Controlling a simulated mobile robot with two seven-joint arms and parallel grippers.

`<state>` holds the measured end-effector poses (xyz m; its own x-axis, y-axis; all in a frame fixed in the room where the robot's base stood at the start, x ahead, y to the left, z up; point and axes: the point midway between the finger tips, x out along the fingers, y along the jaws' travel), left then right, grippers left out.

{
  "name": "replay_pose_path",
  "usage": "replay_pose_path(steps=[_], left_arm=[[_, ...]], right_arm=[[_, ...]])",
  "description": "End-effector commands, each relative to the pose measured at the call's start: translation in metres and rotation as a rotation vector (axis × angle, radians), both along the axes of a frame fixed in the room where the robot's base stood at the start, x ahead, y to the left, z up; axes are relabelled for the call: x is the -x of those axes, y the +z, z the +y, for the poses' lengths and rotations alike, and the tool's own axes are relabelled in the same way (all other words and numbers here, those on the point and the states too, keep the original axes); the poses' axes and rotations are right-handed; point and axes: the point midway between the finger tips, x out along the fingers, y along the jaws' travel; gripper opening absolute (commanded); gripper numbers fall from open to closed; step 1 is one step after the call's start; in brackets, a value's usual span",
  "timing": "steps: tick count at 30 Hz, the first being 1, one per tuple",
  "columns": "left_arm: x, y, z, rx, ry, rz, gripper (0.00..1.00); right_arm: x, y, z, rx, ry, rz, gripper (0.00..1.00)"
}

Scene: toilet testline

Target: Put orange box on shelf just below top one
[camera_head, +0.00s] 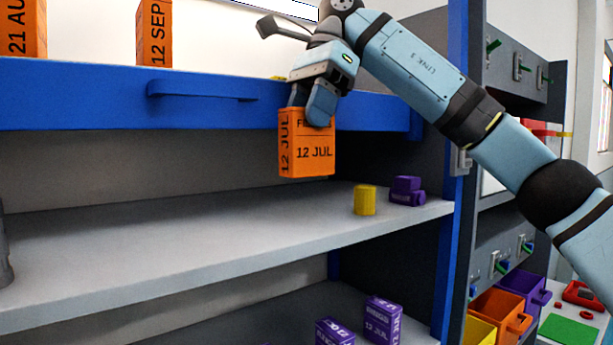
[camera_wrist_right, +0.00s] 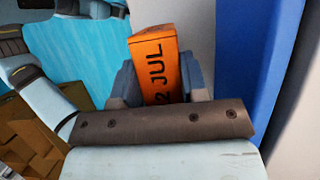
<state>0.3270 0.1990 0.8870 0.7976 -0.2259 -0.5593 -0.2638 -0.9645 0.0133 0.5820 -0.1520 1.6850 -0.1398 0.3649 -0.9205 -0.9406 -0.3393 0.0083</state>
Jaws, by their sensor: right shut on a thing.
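The orange box (camera_head: 307,155) is marked "12 JUL" and hangs upright from my right gripper (camera_head: 314,105). The gripper is shut on its upper part. The box is in front of the blue top shelf edge (camera_head: 80,97) and above the grey shelf (camera_head: 200,235) just below it, with a gap under the box. In the right wrist view the box (camera_wrist_right: 158,68) sits between the two fingers (camera_wrist_right: 160,85). My left gripper is not in view.
A yellow cylinder (camera_head: 365,200) and a purple block (camera_head: 407,190) stand on the right of the grey shelf. Its middle and left are mostly clear. Orange boxes (camera_head: 154,33) stand on the top shelf. Purple boxes (camera_head: 383,318) are on the lower shelf. A blue post (camera_head: 455,200) bounds the right.

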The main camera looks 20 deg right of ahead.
Motion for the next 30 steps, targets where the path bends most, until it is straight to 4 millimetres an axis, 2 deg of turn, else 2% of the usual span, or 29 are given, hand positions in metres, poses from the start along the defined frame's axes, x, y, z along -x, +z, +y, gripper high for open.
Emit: replay_pose_path(steps=[1, 3, 11, 18, 29, 30], left_arm=[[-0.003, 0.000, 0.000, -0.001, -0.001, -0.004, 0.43], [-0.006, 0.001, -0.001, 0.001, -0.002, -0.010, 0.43], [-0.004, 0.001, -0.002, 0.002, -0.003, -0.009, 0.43], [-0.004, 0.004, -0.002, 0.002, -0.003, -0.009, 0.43], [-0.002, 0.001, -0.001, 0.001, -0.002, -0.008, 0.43], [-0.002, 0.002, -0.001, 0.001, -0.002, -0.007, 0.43]], right_arm=[[0.000, -0.013, 0.000, 0.000, 0.004, 0.002, 0.13], [0.001, -0.024, 0.000, -0.001, 0.003, 0.000, 0.13], [0.001, -0.043, 0.000, 0.000, 0.002, -0.001, 0.13], [0.001, -0.073, 0.000, -0.001, 0.001, -0.002, 0.13], [0.001, -0.078, 0.000, 0.000, 0.001, -0.001, 0.13], [0.001, -0.077, 0.000, 0.000, 0.001, -0.002, 0.49]])
